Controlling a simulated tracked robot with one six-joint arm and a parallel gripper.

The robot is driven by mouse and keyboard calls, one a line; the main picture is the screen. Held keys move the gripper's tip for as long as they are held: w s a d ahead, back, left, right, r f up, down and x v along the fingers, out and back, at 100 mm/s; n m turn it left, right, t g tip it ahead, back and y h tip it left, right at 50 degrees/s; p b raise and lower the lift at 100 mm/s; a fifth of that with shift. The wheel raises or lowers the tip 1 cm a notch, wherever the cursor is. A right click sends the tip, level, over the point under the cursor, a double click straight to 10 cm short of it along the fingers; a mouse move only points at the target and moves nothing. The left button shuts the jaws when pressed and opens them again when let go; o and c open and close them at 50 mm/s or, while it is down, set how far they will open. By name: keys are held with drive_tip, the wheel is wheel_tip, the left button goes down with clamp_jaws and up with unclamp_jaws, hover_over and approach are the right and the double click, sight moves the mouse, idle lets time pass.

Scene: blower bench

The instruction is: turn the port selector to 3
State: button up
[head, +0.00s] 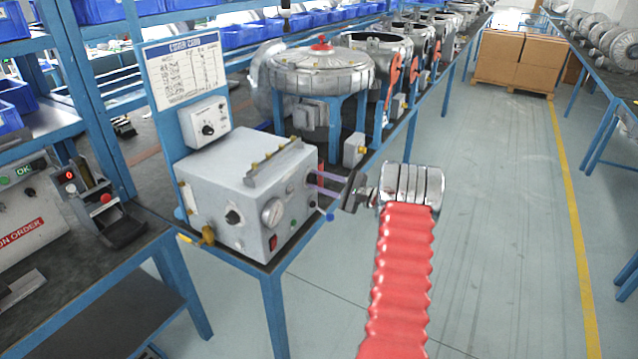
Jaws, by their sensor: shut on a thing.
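The grey metal box (235,180) stands on the bench's near corner. My gripper (314,181) reaches its right-hand face from the right, at the end of my red-sleeved arm. Its two slim fingers are shut on a small knob at that face, which I take to be the port selector. The fingers and the steep angle hide most of this knob, and no number or pointer can be read on it. Just below the fingers, a blue-tipped lever (328,215) sticks out from the box.
The box's front carries a round gauge (272,212), a black knob (232,216) and a red switch (272,242). A white control box (205,122) and card (186,69) stand behind. A round metal blower housing (320,72) is further back. The aisle floor (500,220) at right is clear.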

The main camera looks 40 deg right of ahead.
drive_tip(key=m, duration=0.9)
drive_tip(key=shift+s+f+m, duration=0.1)
drive_tip(key=shift+f+m, duration=0.3)
drive_tip(key=o, duration=1)
drive_tip(key=shift+r, duration=0.2)
drive_tip(key=shift+o, duration=0.2)
drive_tip(key=v, duration=1.3)
drive_tip(key=shift+s, duration=0.3)
